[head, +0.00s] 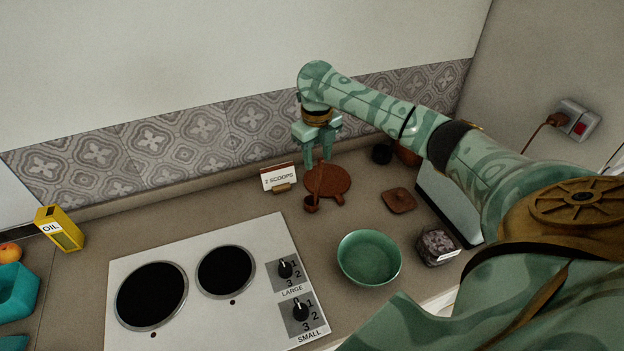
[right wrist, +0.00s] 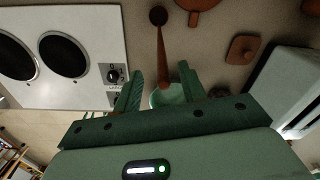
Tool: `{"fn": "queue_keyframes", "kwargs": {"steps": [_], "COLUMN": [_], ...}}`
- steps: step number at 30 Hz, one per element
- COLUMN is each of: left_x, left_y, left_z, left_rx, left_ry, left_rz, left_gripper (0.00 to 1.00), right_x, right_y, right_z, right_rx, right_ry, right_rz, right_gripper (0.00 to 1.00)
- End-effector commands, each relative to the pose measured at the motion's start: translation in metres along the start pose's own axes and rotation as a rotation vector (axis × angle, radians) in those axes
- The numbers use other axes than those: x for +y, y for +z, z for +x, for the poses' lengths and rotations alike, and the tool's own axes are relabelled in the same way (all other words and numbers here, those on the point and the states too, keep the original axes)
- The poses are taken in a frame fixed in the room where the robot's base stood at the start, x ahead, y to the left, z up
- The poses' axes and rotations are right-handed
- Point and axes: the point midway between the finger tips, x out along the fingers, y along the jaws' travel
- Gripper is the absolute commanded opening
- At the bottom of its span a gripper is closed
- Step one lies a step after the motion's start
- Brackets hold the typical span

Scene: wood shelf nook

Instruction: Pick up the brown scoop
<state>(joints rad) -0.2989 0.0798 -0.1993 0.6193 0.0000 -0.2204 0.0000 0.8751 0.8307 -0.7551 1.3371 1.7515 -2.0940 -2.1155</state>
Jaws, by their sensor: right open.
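The brown scoop (head: 311,204) shows in the head view in front of the round brown board, its small cup low and its handle rising toward my right gripper (head: 318,160). In the right wrist view, the scoop (right wrist: 161,45) has its dark cup at the top. Its handle widens toward the camera and runs down between the two fingers of my right gripper (right wrist: 160,72). The fingers are open, with a gap on each side of the handle. The handle's upper end is partly hidden in the head view. My left gripper is not in view.
The round brown board (head: 333,180) lies behind the scoop, with a "2 SCOOPS" sign (head: 279,178) to its left. A green bowl (head: 369,257), a brown square lid (head: 399,200) and a dark jar (head: 438,245) stand to the right. The cooktop (head: 212,290) is front left.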

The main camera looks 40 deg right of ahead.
Motion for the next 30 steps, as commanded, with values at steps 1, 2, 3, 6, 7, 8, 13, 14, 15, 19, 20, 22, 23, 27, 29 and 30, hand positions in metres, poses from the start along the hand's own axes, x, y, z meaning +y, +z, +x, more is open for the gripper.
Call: {"fn": "queue_keyframes", "kwargs": {"steps": [1,2,3,6,7,8,13,14,15,19,20,22,23,27,29,30], "left_x": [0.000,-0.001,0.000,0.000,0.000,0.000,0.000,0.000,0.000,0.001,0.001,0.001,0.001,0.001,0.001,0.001], "left_y": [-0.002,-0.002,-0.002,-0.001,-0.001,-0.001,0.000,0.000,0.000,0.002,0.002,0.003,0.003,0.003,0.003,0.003], "left_z": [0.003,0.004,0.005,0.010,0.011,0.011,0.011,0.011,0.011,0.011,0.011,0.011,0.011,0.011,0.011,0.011], "left_rx": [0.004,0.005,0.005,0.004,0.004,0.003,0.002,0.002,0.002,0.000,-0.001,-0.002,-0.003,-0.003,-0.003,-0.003], "left_ry": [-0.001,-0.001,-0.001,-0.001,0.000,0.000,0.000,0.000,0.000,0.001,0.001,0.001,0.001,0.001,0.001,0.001], "left_rz": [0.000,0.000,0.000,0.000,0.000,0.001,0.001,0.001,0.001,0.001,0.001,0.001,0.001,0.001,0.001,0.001], "left_gripper": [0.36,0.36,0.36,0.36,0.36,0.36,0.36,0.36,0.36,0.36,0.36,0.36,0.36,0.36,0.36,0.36], "right_x": [0.000,-0.001,-0.002,-0.002,-0.002,-0.003,-0.003,-0.003,-0.003,-0.003,-0.003,-0.003,-0.003,-0.003,-0.003,-0.003], "right_y": [-0.002,-0.003,-0.004,-0.005,-0.005,-0.005,-0.005,-0.005,-0.005,-0.005,-0.005,-0.005,-0.005,-0.005,-0.005,-0.005], "right_z": [0.009,0.014,0.022,0.038,0.042,0.044,0.049,0.048,0.048,0.048,0.048,0.048,0.048,0.048,0.048,0.048], "right_rx": [0.005,0.005,0.006,0.004,0.004,0.003,0.000,0.000,0.000,0.000,0.000,0.001,0.001,0.000,0.000,0.000], "right_ry": [0.000,0.000,0.000,0.001,0.000,-0.001,0.000,0.000,-0.001,-0.001,-0.001,-0.001,-0.001,-0.001,-0.001,-0.001], "right_rz": [0.000,0.001,0.001,0.002,0.000,0.000,-0.001,-0.001,-0.001,-0.001,-0.001,-0.001,-0.001,-0.001,-0.001,-0.001], "right_gripper": [0.41,0.41,0.41,0.41,0.41,0.41,0.41,0.41,0.41,0.19,0.11,0.00,0.00,0.00,0.00,0.00]}}
